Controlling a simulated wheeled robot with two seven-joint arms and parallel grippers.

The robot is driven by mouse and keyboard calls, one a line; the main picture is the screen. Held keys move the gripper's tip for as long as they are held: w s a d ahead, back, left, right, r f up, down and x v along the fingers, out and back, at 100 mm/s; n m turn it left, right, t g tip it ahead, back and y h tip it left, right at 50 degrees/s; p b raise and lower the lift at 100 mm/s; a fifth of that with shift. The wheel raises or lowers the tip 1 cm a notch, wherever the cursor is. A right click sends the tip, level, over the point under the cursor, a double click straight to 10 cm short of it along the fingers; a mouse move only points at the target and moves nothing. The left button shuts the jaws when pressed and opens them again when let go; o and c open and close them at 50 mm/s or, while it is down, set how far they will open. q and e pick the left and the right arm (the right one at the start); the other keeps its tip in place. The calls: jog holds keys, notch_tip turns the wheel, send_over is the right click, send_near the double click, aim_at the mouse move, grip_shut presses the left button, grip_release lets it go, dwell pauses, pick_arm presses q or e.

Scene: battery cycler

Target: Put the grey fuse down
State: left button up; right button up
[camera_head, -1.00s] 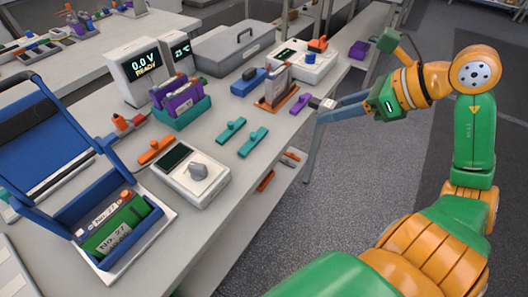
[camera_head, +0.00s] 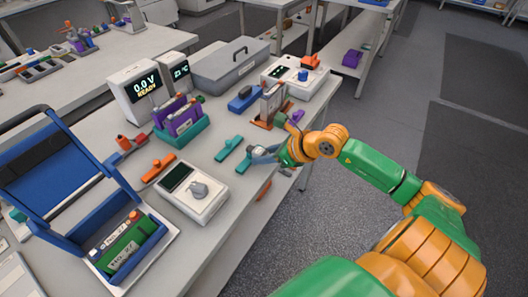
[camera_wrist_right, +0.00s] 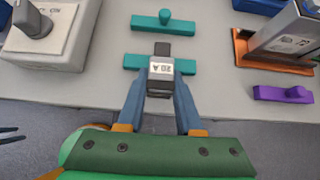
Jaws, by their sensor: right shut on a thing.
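The grey fuse (camera_wrist_right: 161,76), a dark grey block with a white "20 A" label, is between the fingertips of my right gripper (camera_wrist_right: 161,92), which is shut on it. In the head view this gripper (camera_head: 262,156) is at the table's front edge, beside the nearer teal piece (camera_head: 243,165). In the wrist view the fuse overlaps the nearer teal piece (camera_wrist_right: 135,62); whether they touch, I cannot tell. A second teal piece (camera_head: 229,148) lies farther left, free of the gripper.
A grey device with a knob (camera_head: 198,190) stands left of the teal pieces. An orange-based stand (camera_wrist_right: 285,65) and a purple piece (camera_wrist_right: 283,94) are to the right. A blue piece (camera_head: 243,98) lies behind. Bare white table shows between them.

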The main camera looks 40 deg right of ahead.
jog(key=shift+f+b, duration=0.4)
jog(key=shift+b, duration=0.05)
jog(key=o, duration=1)
